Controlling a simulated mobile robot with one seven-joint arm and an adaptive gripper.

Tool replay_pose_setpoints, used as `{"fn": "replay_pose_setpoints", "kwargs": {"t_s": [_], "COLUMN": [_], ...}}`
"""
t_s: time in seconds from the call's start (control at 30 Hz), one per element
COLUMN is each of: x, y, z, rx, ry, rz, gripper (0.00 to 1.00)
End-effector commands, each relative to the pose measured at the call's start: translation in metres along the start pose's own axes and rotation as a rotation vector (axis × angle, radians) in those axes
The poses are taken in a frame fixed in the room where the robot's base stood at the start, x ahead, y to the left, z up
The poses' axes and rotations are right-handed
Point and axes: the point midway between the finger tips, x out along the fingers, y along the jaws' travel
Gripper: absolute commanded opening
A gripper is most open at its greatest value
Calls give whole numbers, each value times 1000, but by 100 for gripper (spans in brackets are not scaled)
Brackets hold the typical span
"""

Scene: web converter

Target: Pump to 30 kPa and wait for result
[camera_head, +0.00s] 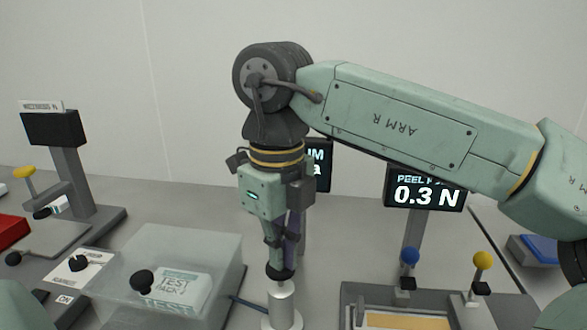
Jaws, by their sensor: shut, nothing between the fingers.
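My gripper (279,275) is shut and points down, with its fingertips at the dark top of a silver pump post (282,305). I cannot tell whether the tips touch it or hover just above. A clear chamber (200,250) stands left of the pump, with a pack labelled "TEST PACK" (178,288) inside and a black knob (142,282) at its front. A thin dark hose or cable runs between the chamber and the pump.

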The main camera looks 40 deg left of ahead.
Motion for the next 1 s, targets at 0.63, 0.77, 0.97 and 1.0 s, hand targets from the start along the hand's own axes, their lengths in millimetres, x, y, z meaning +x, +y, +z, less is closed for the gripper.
{"fn": "replay_pose_setpoints", "kwargs": {"t_s": [0.63,0.77,0.97,1.0], "x": [-41,-52,-54,-54], "y": [0,0,0,0], "z": [0,0,0,0], "rx": [1,0,0,0], "ry": [0,0,1,1], "rz": [0,0,0,0], "gripper": [0,0,0,0]}}
